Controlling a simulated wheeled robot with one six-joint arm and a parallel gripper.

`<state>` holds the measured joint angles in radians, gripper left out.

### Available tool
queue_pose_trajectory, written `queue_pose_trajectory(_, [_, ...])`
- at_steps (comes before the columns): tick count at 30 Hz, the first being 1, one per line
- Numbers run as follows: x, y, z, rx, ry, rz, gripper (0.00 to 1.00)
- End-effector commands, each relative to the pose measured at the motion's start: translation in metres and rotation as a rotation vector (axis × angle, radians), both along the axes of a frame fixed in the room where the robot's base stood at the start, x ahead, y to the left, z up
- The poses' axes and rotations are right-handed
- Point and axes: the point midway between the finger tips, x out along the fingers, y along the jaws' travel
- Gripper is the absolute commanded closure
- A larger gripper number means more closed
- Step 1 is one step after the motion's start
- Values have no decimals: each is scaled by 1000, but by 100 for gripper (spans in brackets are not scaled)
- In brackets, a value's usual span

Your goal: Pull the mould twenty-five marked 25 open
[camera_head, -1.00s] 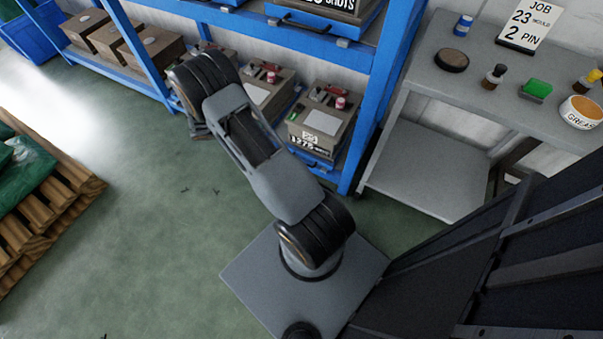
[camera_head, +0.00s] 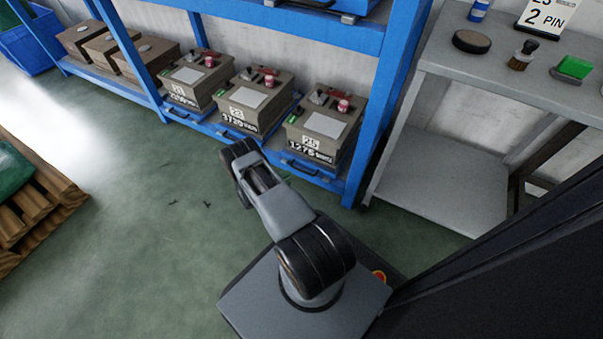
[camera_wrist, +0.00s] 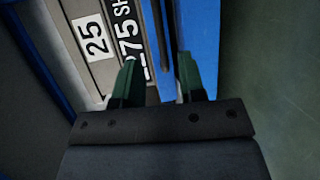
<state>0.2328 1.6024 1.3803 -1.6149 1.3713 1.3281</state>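The mould marked 25 (camera_head: 318,128) is a brown-grey box with a white top label and a "1275 SHOTS" plate. It sits on a blue tray at the right end of the rack's lower shelf. The tray's dark handle (camera_head: 303,168) is on its front. In the wrist view the 25 label (camera_wrist: 94,38) and the handle (camera_wrist: 158,38) show close up, turned sideways. My gripper (camera_wrist: 158,76) is open, its two green fingers pointing at the tray front. The handle bar runs into the gap between them; contact cannot be told. The gripper is hidden in the head view.
Two more moulds (camera_head: 250,98) (camera_head: 193,80) sit on trays to the left on the same shelf. A blue rack post (camera_head: 370,120) and a grey bench (camera_head: 465,68) are on the right. A pallet (camera_head: 35,195) is at the left.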

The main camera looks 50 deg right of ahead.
Motion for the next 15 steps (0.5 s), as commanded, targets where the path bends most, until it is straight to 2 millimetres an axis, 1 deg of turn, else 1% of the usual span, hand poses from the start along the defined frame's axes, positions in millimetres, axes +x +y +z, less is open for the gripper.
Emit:
queue_pose_trajectory(1, [-3, -11, -5, 0, 0, -5, 63])
queue_pose_trajectory(6, [-7, -41, -11, 1, 0, -4, 63])
queue_pose_trajectory(12, [-11, -67, -15, 1, 0, -2, 63])
queue_pose_trajectory(15, [-12, -75, -16, 0, 0, -2, 63])
